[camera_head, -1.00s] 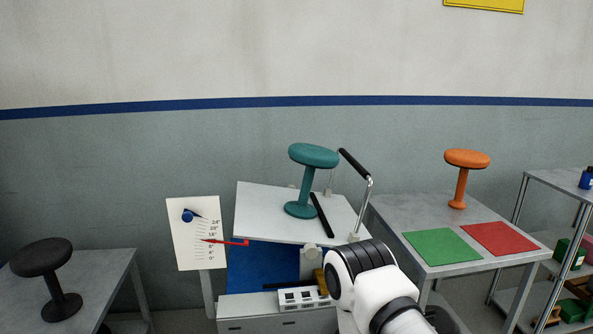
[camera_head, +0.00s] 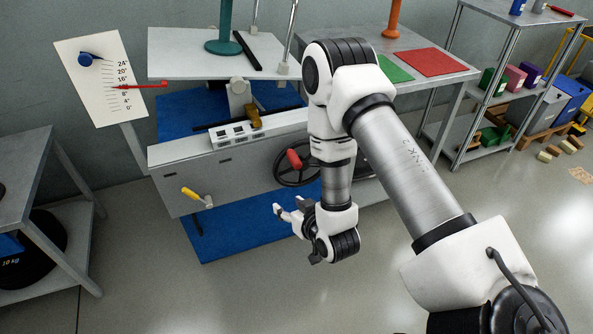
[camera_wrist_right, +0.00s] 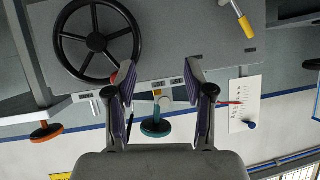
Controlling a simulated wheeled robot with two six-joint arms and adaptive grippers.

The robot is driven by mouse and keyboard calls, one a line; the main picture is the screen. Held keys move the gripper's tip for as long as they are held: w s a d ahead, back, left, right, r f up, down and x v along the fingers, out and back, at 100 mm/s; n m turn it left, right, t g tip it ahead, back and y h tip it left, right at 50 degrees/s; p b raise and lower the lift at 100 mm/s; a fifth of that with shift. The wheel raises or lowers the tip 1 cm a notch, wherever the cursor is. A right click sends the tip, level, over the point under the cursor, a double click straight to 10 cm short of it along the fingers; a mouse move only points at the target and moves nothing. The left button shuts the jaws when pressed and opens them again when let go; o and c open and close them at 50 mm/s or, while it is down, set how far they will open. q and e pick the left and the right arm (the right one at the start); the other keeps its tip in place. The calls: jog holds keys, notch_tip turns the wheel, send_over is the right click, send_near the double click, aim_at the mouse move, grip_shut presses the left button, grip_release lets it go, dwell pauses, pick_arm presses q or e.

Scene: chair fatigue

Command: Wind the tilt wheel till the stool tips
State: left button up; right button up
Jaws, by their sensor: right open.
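The black spoked tilt wheel (camera_head: 280,174) with a red handle (camera_head: 294,158) is on the front of the grey tilt machine, partly behind my right arm. The wheel also shows at upper left in the right wrist view (camera_wrist_right: 97,42). The teal stool (camera_head: 224,46) stands on the grey tilt platform (camera_head: 180,66), its top cut off in the head view; it shows inverted in the wrist view (camera_wrist_right: 155,128). My right gripper (camera_head: 283,213) is open and empty, below and in front of the wheel, apart from it. My left gripper is not in view.
A scale board (camera_head: 95,100) has a red pointer (camera_head: 140,86) between 16 and 8 and a blue marker (camera_head: 90,58) near the top. A yellow-handled crank (camera_head: 192,195) sits left on the machine front. Tables flank the machine; floor in front is clear.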

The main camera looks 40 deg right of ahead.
aim_at(296, 147)
jog(key=w+d+m+t+h+b, duration=0.1)
jog(key=w+d+b, duration=0.1)
jog(key=d+b, duration=0.1)
jog(key=w+d+m+t+h+b, duration=0.1)
jog(key=w+d+t+b, duration=0.1)
jog(key=b, duration=0.3)
jog(key=w+d+m+t+h+b, duration=0.1)
jog(key=w+d+b, duration=0.1)
jog(key=b, duration=0.3)
jog(key=shift+w+d+r+t+h, duration=0.1)
jog(key=shift+w+d+t+h, duration=0.1)
jog(key=shift+d, duration=0.25)
jog(key=shift+w+d+t+h, duration=0.1)
jog(key=shift+w+d+t, duration=0.1)
jog(key=shift+d, duration=0.2)
jog(key=x, duration=0.5)
jog(key=b+x, duration=0.1)
jog(key=x, duration=0.1)
jog(key=shift+w+r, duration=0.35)
jog(key=shift+r, duration=0.05)
grip_shut()
jog(key=shift+s+d+r+m+p, duration=0.15)
jog(key=shift+d+r+m+p, duration=0.2)
jog(key=shift+m, duration=0.45)
jog(key=shift+s+d+m, duration=0.1)
jog(key=shift+d+m, duration=0.45)
jog(key=shift+m, duration=0.15)
